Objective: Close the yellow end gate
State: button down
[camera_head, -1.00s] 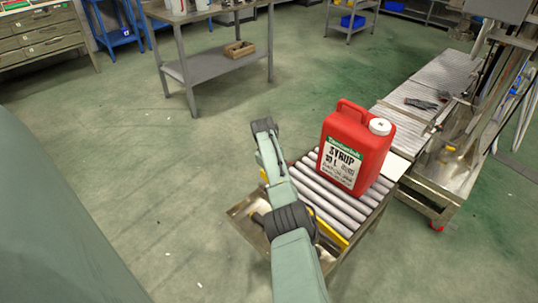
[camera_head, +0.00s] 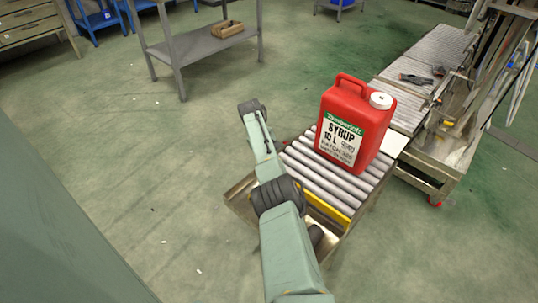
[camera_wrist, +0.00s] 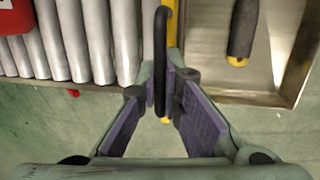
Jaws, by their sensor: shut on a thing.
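The yellow end gate (camera_head: 328,210) runs along the near end of the roller conveyor (camera_head: 318,178). My arm hides part of it in the head view. In the wrist view a strip of the gate (camera_wrist: 171,28) shows beside the rollers, with a black loop handle (camera_wrist: 160,60) in front of it. My gripper (camera_wrist: 163,78) has its purple-padded fingers on either side of this handle and is shut on it. The fingertips are hidden behind my arm in the head view. A red syrup jug (camera_head: 352,125) stands upright on the rollers.
A metal tray (camera_head: 240,192) sits at the conveyor's end, with a dark, yellow-ended tool (camera_wrist: 242,30) in it. A cart (camera_head: 425,165) with rollers stands beyond the jug. A grey workbench (camera_head: 200,45) is at the back. The floor to the left is clear.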

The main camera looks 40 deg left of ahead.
jog(key=c, duration=1.7)
grip_release()
jog(key=shift+f, duration=0.5)
jog(key=shift+r, duration=0.1)
jog(key=v, duration=1.2)
jog(key=shift+a, duration=0.1)
